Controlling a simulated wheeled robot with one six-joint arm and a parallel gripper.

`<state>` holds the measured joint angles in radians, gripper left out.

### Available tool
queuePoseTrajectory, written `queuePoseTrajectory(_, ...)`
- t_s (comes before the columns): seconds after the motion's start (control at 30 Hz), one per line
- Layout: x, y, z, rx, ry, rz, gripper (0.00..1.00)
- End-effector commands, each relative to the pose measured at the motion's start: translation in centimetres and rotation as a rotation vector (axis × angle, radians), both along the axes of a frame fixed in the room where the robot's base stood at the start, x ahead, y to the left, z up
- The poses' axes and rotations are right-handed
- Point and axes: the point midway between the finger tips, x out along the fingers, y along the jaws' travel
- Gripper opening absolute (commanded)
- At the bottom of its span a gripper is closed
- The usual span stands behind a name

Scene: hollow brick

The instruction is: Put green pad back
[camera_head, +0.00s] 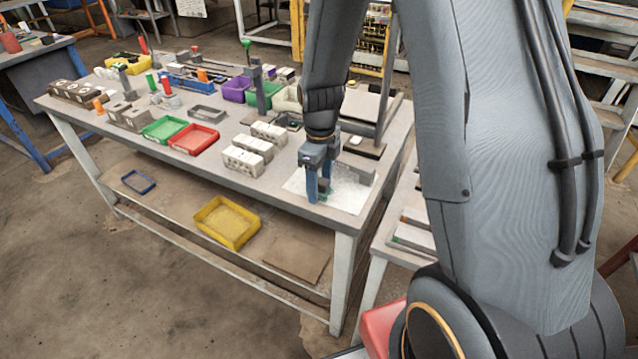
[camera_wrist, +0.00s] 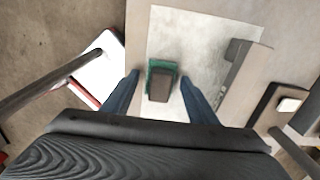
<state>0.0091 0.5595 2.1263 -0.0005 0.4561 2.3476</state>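The green pad (camera_wrist: 151,68) lies on a pale sheet (camera_wrist: 190,35), with a dark brown block (camera_wrist: 163,88) on or against it. In the wrist view both sit between the two blue fingers of my gripper (camera_wrist: 160,78), with a visible gap on each side. My gripper is open and points down at the sheet. In the head view my gripper (camera_head: 320,188) is over the pale sheet (camera_head: 345,193) at the near right corner of the table; its fingers mostly hide the pad there. I cannot tell how high the fingertips are.
White hollow bricks (camera_head: 243,160) stand left of my gripper. A red tray (camera_head: 193,140) and a green tray (camera_head: 163,129) lie farther left. A grey bar (camera_wrist: 243,70) lies right of the pad in the wrist view. A post (camera_head: 388,92) rises behind the sheet.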

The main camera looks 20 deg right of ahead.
Motion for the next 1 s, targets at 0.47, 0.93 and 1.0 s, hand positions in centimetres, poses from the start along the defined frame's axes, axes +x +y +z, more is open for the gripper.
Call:
queuePoseTrajectory(0.47,0.2,0.0,3.0,0.000,-0.006,0.000,0.53)
queuePoseTrajectory(0.93,0.2,0.0,10.9,0.000,-0.004,0.000,0.53)
queuePoseTrajectory(1.0,0.1,0.0,11.5,0.000,-0.003,0.000,0.53)
